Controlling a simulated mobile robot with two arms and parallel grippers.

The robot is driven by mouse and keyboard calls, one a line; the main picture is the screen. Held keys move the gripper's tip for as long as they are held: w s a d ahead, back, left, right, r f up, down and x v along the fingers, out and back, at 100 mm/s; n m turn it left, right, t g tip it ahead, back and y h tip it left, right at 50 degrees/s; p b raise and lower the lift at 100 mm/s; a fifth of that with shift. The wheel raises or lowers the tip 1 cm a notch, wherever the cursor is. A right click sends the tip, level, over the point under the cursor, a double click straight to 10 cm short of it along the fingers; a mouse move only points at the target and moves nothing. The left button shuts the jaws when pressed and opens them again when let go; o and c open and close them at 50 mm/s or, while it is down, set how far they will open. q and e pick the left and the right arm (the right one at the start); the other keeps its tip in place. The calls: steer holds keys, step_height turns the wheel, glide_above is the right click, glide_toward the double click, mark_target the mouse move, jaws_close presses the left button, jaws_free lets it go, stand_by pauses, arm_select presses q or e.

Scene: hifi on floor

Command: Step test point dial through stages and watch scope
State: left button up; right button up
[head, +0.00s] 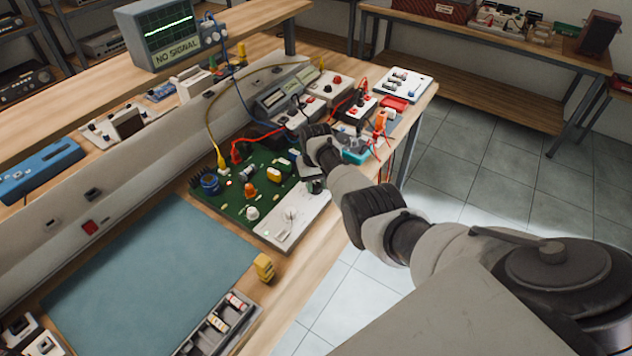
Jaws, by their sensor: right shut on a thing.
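The scope (158,28) stands on the raised shelf at the upper left. My right gripper (314,178) reaches in from the right, shut at a dark knob (316,187) at the panel's far end. My wrist partly hides the grip. My left gripper is out of view.
Yellow and red leads (221,160) run to the board's back edge. Boxes, a teal item (355,156) and orange clips crowd the bench beyond my wrist. A blue-grey mat (150,270) lies bare at left; a yellow block (264,267) and parts tray (218,325) sit near it.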

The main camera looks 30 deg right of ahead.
mark_target(316, 185)
stand_by(0.4)
steer(key=o, duration=0.9)
steer(key=shift+o, duration=0.2)
step_height(316, 185, up, 11)
steer(key=shift+p, duration=0.3)
steer(key=shift+f, duration=0.1)
